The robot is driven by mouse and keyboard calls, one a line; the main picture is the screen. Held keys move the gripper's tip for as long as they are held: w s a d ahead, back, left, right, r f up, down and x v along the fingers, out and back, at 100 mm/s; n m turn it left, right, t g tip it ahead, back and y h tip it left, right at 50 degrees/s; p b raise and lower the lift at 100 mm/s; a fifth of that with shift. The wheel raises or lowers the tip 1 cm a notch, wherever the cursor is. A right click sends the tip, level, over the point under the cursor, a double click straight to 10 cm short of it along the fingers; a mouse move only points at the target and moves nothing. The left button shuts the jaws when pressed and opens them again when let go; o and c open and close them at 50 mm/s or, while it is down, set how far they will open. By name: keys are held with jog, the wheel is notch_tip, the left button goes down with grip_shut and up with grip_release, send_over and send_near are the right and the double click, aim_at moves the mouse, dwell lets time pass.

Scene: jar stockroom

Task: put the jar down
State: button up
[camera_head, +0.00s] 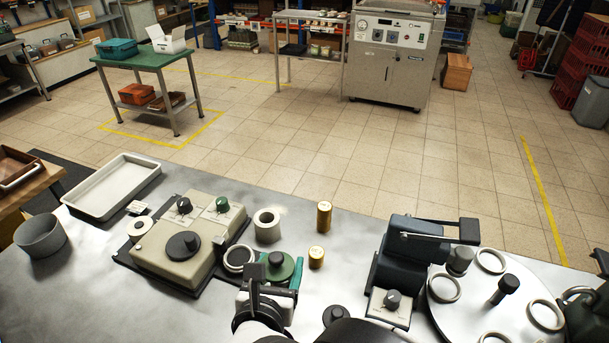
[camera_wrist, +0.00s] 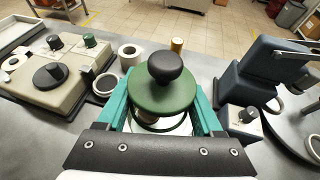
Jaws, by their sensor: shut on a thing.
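The jar has a round green lid with a black knob and shows in the wrist view (camera_wrist: 160,97), with a clear glass-like part under the lid. My gripper (camera_wrist: 163,88) has teal fingers on both sides of the jar and is shut on it. In the head view the green lid (camera_head: 285,270) shows beside the black wrist parts, between the teal fingers. The jar looks upright. Its base is hidden, and I cannot tell whether it touches the metal table (camera_head: 130,290).
A beige control box (camera_head: 170,250) stands left of the jar, with a pale ring (camera_head: 240,258) close by. A white hollow cylinder (camera_head: 267,226) and two brass cylinders (camera_head: 324,216) (camera_head: 316,257) stand behind. A dark press-like device (camera_head: 405,255) and round plate (camera_head: 465,315) are right.

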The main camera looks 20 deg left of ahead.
jog(key=shift+s+a, duration=0.25)
jog(key=shift+a, duration=0.15)
jog(key=shift+d+f, duration=0.1)
jog(key=shift+f, duration=2.35)
jog(key=shift+s+a+f, duration=0.85)
jog(key=shift+a+f, duration=0.9)
jog(key=shift+f, duration=0.1)
jog(key=shift+s+a+f, duration=0.85)
jog(key=shift+a+f, duration=0.9)
jog(key=shift+f, duration=0.15)
jog(key=shift+s+a+f, duration=0.85)
jog(key=shift+a+f, duration=0.9)
jog(key=shift+f, duration=0.1)
jog(key=o, duration=1.5)
jog(key=shift+f, duration=0.1)
